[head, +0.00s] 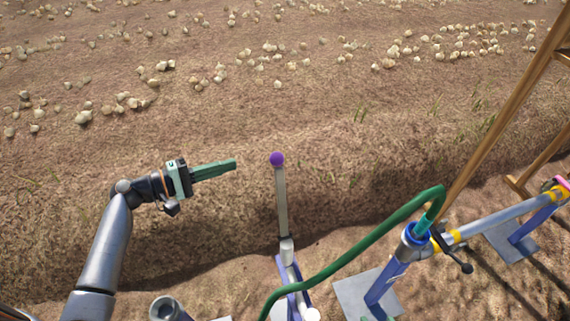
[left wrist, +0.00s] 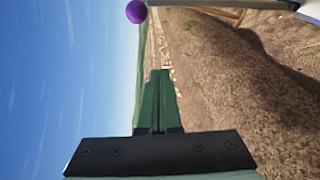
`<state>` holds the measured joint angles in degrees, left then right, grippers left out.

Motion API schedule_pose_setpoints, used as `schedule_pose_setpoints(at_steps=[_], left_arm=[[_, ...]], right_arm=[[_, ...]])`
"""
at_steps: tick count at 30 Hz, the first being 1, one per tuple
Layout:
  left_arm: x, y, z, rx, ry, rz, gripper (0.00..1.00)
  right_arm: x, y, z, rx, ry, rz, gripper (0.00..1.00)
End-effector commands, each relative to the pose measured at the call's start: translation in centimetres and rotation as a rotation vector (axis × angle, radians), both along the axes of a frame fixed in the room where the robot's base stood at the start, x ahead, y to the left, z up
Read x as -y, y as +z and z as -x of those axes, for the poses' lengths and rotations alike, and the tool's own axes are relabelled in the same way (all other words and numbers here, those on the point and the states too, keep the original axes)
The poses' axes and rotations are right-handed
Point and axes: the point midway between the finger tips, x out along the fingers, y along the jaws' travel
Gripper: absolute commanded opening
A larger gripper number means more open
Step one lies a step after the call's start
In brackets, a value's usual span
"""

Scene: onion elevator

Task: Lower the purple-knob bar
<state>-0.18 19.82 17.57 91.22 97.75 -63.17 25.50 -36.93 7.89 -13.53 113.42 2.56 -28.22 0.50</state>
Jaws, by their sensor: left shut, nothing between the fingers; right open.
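The purple knob (head: 277,158) tops a pale bar (head: 282,205) that stands nearly upright from a bracket on a blue stand. My left gripper (head: 234,165) is to the left of the knob at about its height in the head view, shut and empty, with a gap between them. The left wrist view shows the shut green fingers (left wrist: 158,75) and the purple knob (left wrist: 136,12) near the top edge, apart from the fingertips. My right gripper does not show in either view.
A green hose (head: 355,253) curves up to a blue pipe fitting (head: 415,238) right of the bar. A silver pipe (head: 495,218) and a wooden frame (head: 510,105) stand further right. Onions lie scattered on the soil behind.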

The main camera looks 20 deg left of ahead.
Motion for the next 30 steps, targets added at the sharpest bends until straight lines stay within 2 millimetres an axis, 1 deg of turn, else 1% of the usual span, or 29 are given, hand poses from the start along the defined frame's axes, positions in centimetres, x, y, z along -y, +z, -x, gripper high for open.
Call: schedule_pose_setpoints(at_steps=[1,3,8,11,16,22,23,24,30], left_arm=[[-0.4,0.7,-0.3,0.012,-0.004,0.033,0.0],[-0.5,1.6,-0.4,0.021,-0.011,0.065,0.0],[0.2,2.1,-1.2,0.027,-0.014,0.081,0.0],[1.5,2.1,-2.3,0.028,-0.015,0.082,0.0],[4.0,1.9,-4.7,0.027,-0.013,0.081,0.0],[6.8,1.6,-7.3,0.026,-0.015,0.08,0.0],[7.0,1.7,-7.2,0.025,-0.014,0.077,0.0],[7.2,1.9,-6.4,0.024,-0.014,0.076,0.0],[7.9,2.5,-4.4,0.025,-0.013,0.075,0.0]], right_arm=[[-0.2,-0.3,0.0,0.0,0.004,-0.002,0.64],[-0.3,-0.3,0.0,-0.001,0.007,-0.003,0.64],[-0.3,0.0,-0.1,0.002,0.007,-0.003,0.64],[-0.3,0.2,-0.2,0.004,0.007,-0.002,0.64],[0.0,0.4,-0.3,0.012,0.002,0.0,0.64],[0.4,0.4,-0.4,0.012,-0.005,0.007,0.64],[0.5,0.6,-0.4,0.012,-0.005,0.007,0.64],[0.5,0.9,-0.3,0.011,-0.007,0.009,0.64],[1.0,1.5,-0.2,0.019,-0.016,0.013,0.64]])
